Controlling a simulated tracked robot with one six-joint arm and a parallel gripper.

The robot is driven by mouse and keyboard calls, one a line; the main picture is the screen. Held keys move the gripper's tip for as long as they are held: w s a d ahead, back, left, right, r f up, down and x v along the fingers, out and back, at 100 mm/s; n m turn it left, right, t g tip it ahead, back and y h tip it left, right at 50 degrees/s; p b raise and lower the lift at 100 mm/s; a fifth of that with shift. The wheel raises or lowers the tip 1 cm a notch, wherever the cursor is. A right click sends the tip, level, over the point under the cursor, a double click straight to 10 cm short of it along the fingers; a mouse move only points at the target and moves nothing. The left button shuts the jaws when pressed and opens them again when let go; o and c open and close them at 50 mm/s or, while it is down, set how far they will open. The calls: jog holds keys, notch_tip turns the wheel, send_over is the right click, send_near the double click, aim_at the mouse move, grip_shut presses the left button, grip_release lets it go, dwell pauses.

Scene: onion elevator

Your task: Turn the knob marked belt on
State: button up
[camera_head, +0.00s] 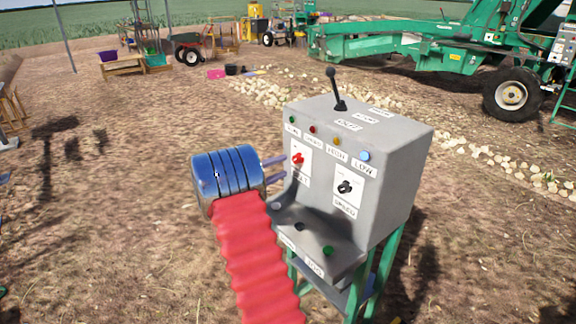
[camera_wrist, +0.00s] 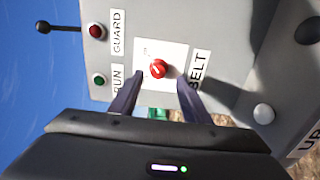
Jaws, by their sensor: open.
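The grey control box (camera_head: 390,150) stands on green legs. Its red knob (camera_head: 298,159) sits on a white plate above the BELT label (camera_head: 301,178). In the wrist view the red knob (camera_wrist: 158,69) is near the middle, beside the sideways BELT label (camera_wrist: 200,70); its white pointer is slanted. My gripper (camera_head: 284,167) is open and empty, just left of the knob in the head view. In the wrist view its two fingers (camera_wrist: 160,78) reach toward the plate, one on each side of the knob, with a gap to it. Whether the tips touch the plate is unclear.
A black SPEED knob (camera_head: 346,187) is right of the red one. Small coloured lamps line the upper face; a green button (camera_head: 328,251) is on the lower ledge. A black lever (camera_head: 336,90) rises from the top. Open ground lies left of the box.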

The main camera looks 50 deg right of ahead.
jog(key=v, duration=0.7)
jog(key=shift+a, duration=0.3)
jog(key=shift+f, duration=0.1)
